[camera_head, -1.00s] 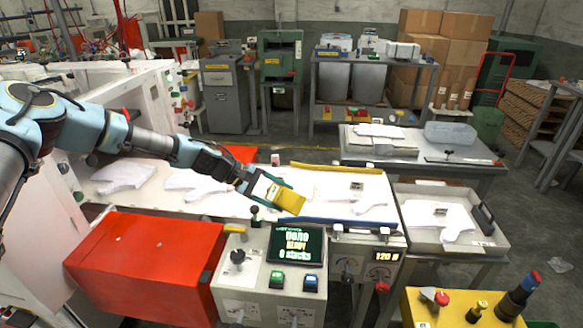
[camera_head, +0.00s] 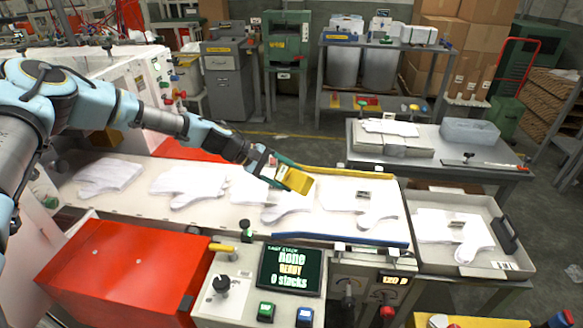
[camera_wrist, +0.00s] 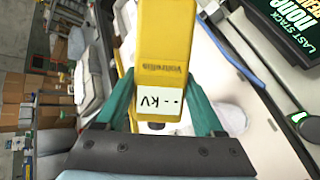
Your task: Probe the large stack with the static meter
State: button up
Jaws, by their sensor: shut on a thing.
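My gripper (camera_head: 276,176) is shut on the yellow static meter (camera_head: 296,180) and holds it above the conveyor. In the wrist view the meter (camera_wrist: 163,50) sits between the green fingers, and its white label reads "-- KV". White glove stacks lie flat on the conveyor (camera_head: 130,205), and the meter hides part of one (camera_head: 285,203) below it. Another glove stack (camera_head: 370,200) with a small dark-marked tag lies to the right of the meter. I cannot tell which is the large stack.
A control box with a screen (camera_head: 290,270) reading "None" and "0 stacks" stands in front of the conveyor. A yellow rail (camera_head: 340,174) and a blue rail (camera_head: 355,240) flank the belt. A red cover (camera_head: 110,270) is at front left. A bench (camera_head: 480,172) stands behind the tray.

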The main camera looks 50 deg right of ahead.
jog(key=shift+f, duration=0.1)
notch_tip(320, 180, down, 6)
jog(key=b, duration=0.2)
jog(key=shift+b, duration=0.3)
jog(key=shift+d, duration=0.1)
jog(key=shift+r+p, duration=1.3)
jog(key=shift+r, duration=2.1)
